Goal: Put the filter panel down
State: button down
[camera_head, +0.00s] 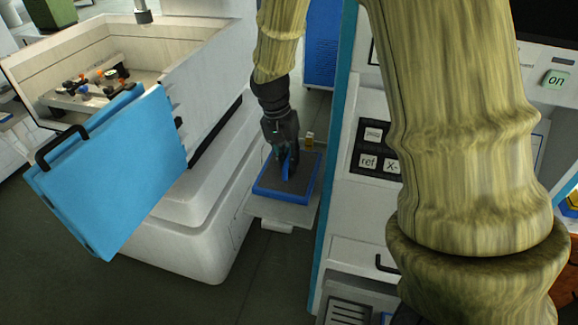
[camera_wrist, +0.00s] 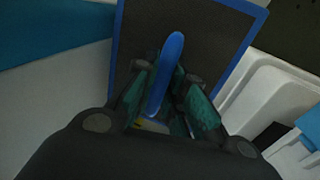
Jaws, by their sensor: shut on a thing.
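The filter panel (camera_head: 300,185) is a flat dark panel with a blue frame and a blue upright handle (camera_wrist: 165,75). In the head view it lies about level at a small white shelf (camera_head: 286,213) between two machines. I cannot tell whether its whole underside touches the shelf. My gripper (camera_head: 284,158) points down over the panel's middle and is shut on the handle. In the wrist view the gripper (camera_wrist: 168,98) has its fingers on both sides of the handle, and the panel's dark mesh (camera_wrist: 185,35) shows beyond it.
On the left stands a white machine (camera_head: 185,215) with an open blue door (camera_head: 115,170) and a tank holding small parts. On the right is a control cabinet (camera_head: 350,220) with keys. A small yellowish item (camera_head: 309,139) stands behind the panel. The gap between the machines is narrow.

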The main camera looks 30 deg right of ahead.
jog(key=shift+s+a+f+p, duration=0.1)
jog(key=shift+s+f+p, duration=0.2)
jog(key=shift+f, duration=0.25)
jog(key=shift+w+f+p, duration=0.25)
jog(key=shift+f+p, duration=0.05)
jog(key=shift+f, duration=0.75)
jog(key=shift+s, duration=0.1)
jog(key=shift+f, duration=0.1)
jog(key=c, duration=1.5)
grip_release()
jog(key=r+b, duration=0.1)
jog(key=r, duration=0.3)
jog(key=w+a+r+b, duration=0.1)
jog(key=r, duration=0.3)
jog(key=r+b, duration=0.1)
jog(key=r, duration=0.3)
jog(key=shift+w+a, duration=0.25)
jog(key=shift+w, duration=0.15)
